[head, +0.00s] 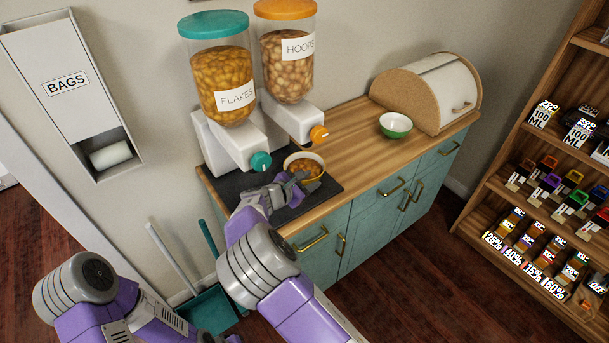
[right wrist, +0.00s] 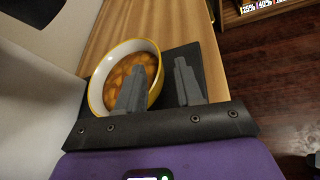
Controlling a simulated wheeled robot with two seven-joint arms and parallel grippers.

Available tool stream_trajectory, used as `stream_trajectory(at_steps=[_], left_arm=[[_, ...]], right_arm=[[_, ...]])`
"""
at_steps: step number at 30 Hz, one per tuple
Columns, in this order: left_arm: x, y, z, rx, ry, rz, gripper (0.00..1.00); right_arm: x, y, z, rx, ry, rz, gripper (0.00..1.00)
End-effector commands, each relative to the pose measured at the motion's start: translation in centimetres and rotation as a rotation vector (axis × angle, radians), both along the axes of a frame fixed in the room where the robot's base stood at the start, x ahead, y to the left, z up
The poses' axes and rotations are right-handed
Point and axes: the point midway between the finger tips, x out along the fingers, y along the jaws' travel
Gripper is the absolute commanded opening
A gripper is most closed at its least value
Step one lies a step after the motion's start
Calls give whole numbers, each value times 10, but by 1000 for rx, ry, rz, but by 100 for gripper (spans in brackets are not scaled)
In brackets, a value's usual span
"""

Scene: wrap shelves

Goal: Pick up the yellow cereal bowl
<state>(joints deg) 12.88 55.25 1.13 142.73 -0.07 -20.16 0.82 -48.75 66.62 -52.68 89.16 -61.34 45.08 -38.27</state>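The yellow cereal bowl (head: 309,162), white inside with a yellow outside, holds orange-brown cereal and sits on the dark mat (head: 330,188) below the dispensers. It also shows in the right wrist view (right wrist: 119,72). My right gripper (head: 293,185) is at the bowl's near side. In the right wrist view its two grey fingers (right wrist: 160,68) stand apart. The left finger overlaps the bowl's inside and the right one is outside, with the rim between them. Whether either finger touches the bowl cannot be told. My left gripper is outside the view; only its arm shows.
The flakes dispenser (head: 222,80) and hoops dispenser (head: 287,60) stand behind the bowl, their spouts close above it. A green bowl (head: 396,125) and a bread box (head: 430,90) are farther right on the wooden counter (head: 355,140). A stocked shelf (head: 545,150) stands at right.

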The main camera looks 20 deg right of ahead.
Motion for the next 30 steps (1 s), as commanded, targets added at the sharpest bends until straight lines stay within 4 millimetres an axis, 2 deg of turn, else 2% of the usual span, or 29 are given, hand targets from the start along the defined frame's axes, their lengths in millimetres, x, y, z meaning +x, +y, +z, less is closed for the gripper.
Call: stream_trajectory(at_steps=[6, 14, 21, 30], left_arm=[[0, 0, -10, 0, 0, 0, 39], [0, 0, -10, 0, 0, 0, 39], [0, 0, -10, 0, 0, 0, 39], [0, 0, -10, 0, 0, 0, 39]], right_arm=[[14, -29, -15, 2, 1, -4, 36], [17, -32, -16, 3, 1, -1, 36], [17, -32, -16, 3, 2, -2, 0], [17, -32, -15, 3, 1, -3, 0]])
